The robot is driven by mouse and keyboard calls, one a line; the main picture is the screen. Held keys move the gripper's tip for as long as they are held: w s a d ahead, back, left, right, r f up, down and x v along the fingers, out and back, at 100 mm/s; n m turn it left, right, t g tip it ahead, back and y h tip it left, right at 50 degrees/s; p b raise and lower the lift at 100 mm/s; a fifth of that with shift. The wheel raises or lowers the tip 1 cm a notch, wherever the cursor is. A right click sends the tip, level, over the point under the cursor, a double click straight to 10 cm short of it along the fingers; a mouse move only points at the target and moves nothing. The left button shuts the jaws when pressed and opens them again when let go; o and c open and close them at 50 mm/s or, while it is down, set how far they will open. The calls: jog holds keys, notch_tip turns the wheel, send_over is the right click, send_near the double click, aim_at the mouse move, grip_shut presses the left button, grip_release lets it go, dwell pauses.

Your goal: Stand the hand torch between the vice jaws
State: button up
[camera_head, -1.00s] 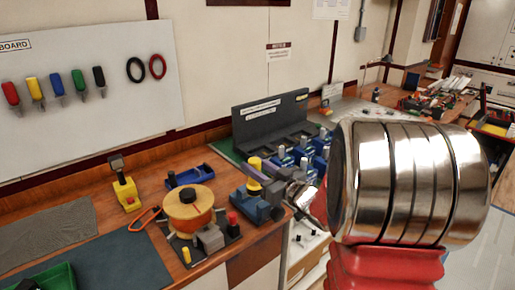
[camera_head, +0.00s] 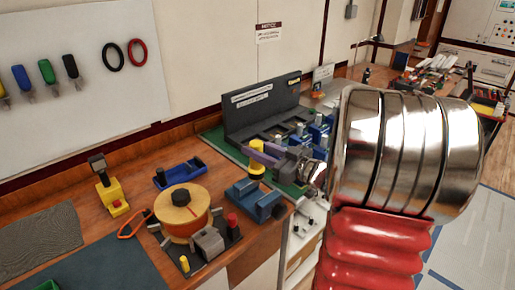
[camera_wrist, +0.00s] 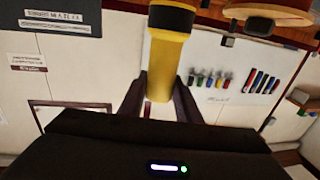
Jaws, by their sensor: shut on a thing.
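The hand torch is yellow with a dark head; in the wrist view its yellow body (camera_wrist: 163,72) is between the two dark fingers of my gripper (camera_wrist: 160,92), which is shut on it. The head end points to the top of that view. In the head view the torch (camera_head: 257,147) is upright in my gripper (camera_head: 262,155), partly covered by the fingers. The blue vice (camera_head: 248,194) stands on the bench at its front right edge, just below and in front of the torch in the picture. I cannot tell whether they touch.
An orange-topped spool (camera_head: 186,205) with grey and red parts stands left of the vice. A blue holder (camera_head: 180,173), a yellow tool (camera_head: 110,192) and an orange carabiner (camera_head: 131,226) lie further left. A dark rack (camera_head: 250,117) with blue units stands behind.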

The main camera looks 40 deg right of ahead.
aim_at(258, 178)
jog(key=shift+f, duration=0.1)
jog(key=shift+f, duration=2)
jog(key=shift+s+r, duration=0.1)
jog(key=shift+s, duration=0.05)
jog(key=shift+f, duration=3.35)
dwell(1.1)
jog(key=o, duration=1.3)
